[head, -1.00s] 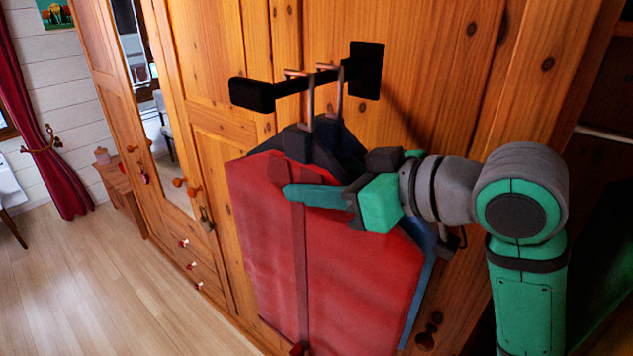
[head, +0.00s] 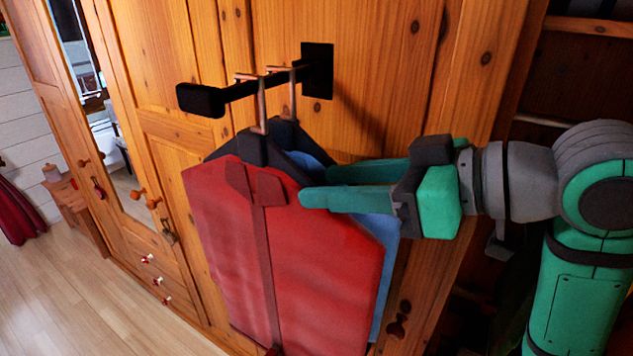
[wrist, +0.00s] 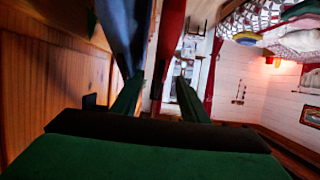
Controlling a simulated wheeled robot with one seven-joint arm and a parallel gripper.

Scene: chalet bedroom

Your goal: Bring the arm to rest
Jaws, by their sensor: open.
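My gripper (head: 315,186) is open at the right side of the hanging clothes in the head view, its green fingers pointing left. The near finger overlaps the red garment (head: 310,265) in the picture; the far finger passes behind its shoulder. A blue garment (head: 376,228) hangs behind the red one. Both hang from hooks on a black rail (head: 240,93) on the wooden wardrobe. In the wrist view my gripper (wrist: 158,85) shows its fingers apart, with the blue garment (wrist: 125,35) and the red garment (wrist: 172,40) beyond them. Whether the fingers touch cloth I cannot tell.
The wooden wardrobe (head: 400,60) stands close behind the clothes and my gripper. Dark open shelving (head: 590,60) is at the right, near my arm. A mirror door (head: 105,120) and drawers are at the left. The wood floor (head: 70,290) there is clear.

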